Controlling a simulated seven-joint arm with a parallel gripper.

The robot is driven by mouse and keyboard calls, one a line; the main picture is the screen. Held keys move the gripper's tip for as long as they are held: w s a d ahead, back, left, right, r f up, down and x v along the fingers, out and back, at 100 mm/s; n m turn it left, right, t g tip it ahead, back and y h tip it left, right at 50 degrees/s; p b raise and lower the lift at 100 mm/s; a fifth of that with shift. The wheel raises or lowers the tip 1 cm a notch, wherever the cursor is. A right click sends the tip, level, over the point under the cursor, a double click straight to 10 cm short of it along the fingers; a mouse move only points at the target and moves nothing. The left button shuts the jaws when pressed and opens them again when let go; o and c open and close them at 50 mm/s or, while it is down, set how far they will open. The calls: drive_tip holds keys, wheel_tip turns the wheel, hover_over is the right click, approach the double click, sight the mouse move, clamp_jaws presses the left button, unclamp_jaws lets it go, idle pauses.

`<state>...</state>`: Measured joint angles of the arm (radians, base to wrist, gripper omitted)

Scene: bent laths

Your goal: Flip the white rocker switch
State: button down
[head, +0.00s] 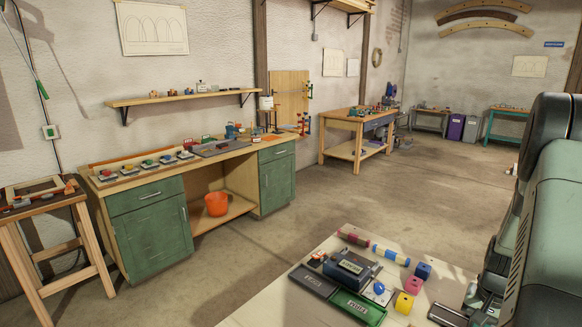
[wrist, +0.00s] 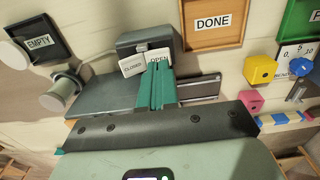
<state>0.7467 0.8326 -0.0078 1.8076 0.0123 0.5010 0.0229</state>
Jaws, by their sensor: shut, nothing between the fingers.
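The white rocker switch (wrist: 132,66) sits in a dark grey housing (wrist: 145,38) in the wrist view. Its left half reads CLOSED and its right half reads OPEN. My gripper (wrist: 160,66) has two teal fingers pressed together, with nothing between them. The fingertips overlap the lower part of the OPEN half in the picture. I cannot tell whether they touch it. I cannot make out the switch in the head view, where my arm covers the right side.
An EMPTY tray (wrist: 65,37) and white round posts (wrist: 62,88) lie left of the switch. A wooden DONE tray (wrist: 240,40) lies right of it. A yellow block (wrist: 262,70) and a pink block (wrist: 251,101) stand farther right. A metal plate (wrist: 205,88) lies close beside the fingers.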

drive_tip(key=shift+r, duration=2.6)
drive_tip(key=w+a+r+n+t+h, duration=0.15)
drive_tip(key=a+r, duration=0.35)
drive_tip(key=r, duration=0.5)
drive_tip(key=w+a+r+n+t+h, duration=0.1)
drive_tip(key=w+a+r+n+t, duration=0.15)
drive_tip(key=a+r, duration=0.55)
drive_tip(key=w+a+r+n+t+h, duration=0.1)
drive_tip(key=w+a+r+n+t, duration=0.15)
drive_tip(key=r, duration=1.05)
drive_tip(key=s+a+r+n+t+y, duration=0.1)
drive_tip(key=s+a+r+n+t, duration=0.35)
drive_tip(key=s+a+r, duration=0.6)
drive_tip(key=s+a+f+g+y, duration=0.1)
drive_tip(key=s+a+f+g, duration=0.1)
drive_tip(key=s+f, duration=0.3)
drive_tip(key=s+a+f+m+g+y, duration=0.1)
drive_tip(key=s+a+f+g, duration=0.2)
drive_tip(key=s+a+f, duration=0.2)
wheel_tip(320, 180, down, 2)
drive_tip(key=shift+s+a+f+m, duration=0.1)
drive_tip(key=shift+s+a+m, duration=0.2)
drive_tip(key=shift+s, duration=0.3)
